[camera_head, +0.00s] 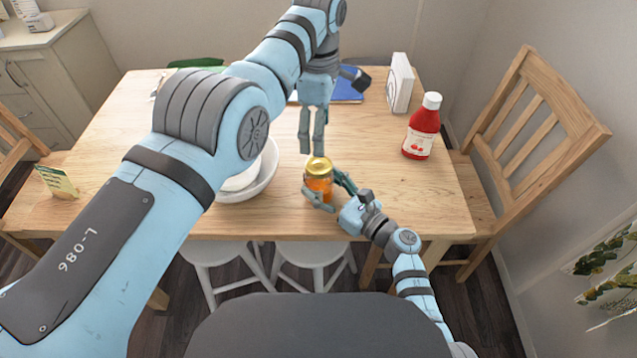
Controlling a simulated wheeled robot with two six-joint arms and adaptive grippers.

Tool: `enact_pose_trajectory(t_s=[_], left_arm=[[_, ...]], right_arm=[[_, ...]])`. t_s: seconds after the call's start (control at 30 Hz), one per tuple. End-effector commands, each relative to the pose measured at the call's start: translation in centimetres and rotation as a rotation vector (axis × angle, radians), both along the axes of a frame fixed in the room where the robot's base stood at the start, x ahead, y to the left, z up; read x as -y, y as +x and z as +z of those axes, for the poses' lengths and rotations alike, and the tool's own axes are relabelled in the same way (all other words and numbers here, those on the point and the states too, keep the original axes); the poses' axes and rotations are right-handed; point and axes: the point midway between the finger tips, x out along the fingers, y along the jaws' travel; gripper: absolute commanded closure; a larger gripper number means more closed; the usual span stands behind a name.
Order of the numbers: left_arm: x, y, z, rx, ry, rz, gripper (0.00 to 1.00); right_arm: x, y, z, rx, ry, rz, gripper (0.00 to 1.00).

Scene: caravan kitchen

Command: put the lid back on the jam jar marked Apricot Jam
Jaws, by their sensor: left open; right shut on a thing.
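A small glass jar of orange jam (318,187) stands upright near the front edge of the wooden table. A gold lid (319,165) sits on top of its mouth; I cannot tell how tightly it is seated. The jar's marking is not readable from here. My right gripper (330,194) is shut around the jar's body from the front right, and its fingers hide part of the glass. My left gripper (312,150) is open, pointing down just above the lid, with nothing between its fingers.
A white bowl (262,177) stands left of the jar, partly behind my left arm. A red ketchup bottle (422,128) and a white box (400,84) stand to the right. A blue item (349,97) lies behind. The table's right front is clear.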

Motion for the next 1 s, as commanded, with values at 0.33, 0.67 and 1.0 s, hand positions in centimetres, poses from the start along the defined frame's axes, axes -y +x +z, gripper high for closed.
enact_pose_trajectory(t_s=[0.33, 0.67, 1.0], left_arm=[[0.1, 0.0, -0.5, -0.001, -0.005, 0.644, 0.34], [0.1, -0.1, -0.9, -0.003, -0.005, 0.644, 0.34], [0.1, -0.1, -5.9, -0.004, -0.004, 0.642, 0.34]], right_arm=[[0.0, 0.0, 0.0, 0.0, 0.0, 0.0, 1.0], [0.0, 0.0, 0.0, 0.0, 0.0, 0.0, 1.0], [0.0, 0.0, 0.0, 0.0, 0.0, 0.0, 1.0]])
